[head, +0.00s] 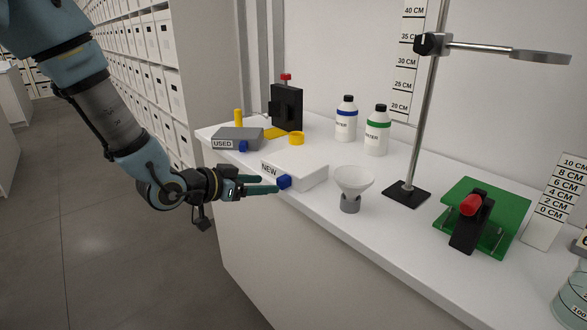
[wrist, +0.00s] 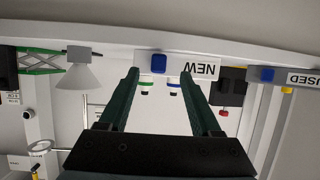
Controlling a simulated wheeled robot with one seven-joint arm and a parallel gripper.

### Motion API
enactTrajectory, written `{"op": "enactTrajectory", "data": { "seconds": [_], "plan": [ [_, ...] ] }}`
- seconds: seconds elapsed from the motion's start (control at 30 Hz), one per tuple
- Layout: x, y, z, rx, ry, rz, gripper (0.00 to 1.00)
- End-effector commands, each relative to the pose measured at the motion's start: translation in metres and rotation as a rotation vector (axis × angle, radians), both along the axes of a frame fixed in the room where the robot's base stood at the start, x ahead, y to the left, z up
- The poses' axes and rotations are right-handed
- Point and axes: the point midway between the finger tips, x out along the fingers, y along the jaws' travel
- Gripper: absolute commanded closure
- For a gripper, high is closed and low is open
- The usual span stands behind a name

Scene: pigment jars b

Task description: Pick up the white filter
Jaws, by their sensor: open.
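I cannot make out a separate white filter in either view. A white box labelled NEW (head: 297,170) with a blue knob (head: 284,182) on its front stands at the counter's near edge. My gripper (head: 272,185) is open and empty, level with the front of this box, with its fingertips close to the knob. In the wrist view, which is upside down, the blue knob (wrist: 158,63) lies between the two green fingers. I cannot tell whether they touch it. The inside of the box is hidden.
A white funnel (head: 353,182) on a grey holder stands right of the box. A grey box labelled USED (head: 238,138) is to the left. Behind are two bottles (head: 346,118) and a metal ring stand (head: 407,193). A green rack (head: 500,212) stands at right.

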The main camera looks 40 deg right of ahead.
Motion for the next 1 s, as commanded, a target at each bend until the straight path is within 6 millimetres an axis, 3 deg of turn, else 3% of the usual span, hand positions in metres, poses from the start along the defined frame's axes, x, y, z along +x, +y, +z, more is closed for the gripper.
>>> {"op": "enactTrajectory", "data": {
  "seconds": [0.4, 0.7, 1.0],
  "plan": [
    [-0.001, -0.044, -0.016, 0.0, 0.001, 0.0, 0.35],
    [-0.001, -0.05, -0.02, 0.001, 0.0, 0.002, 0.35],
    [-0.001, -0.049, -0.02, 0.001, -0.001, 0.002, 0.67]
  ]
}}
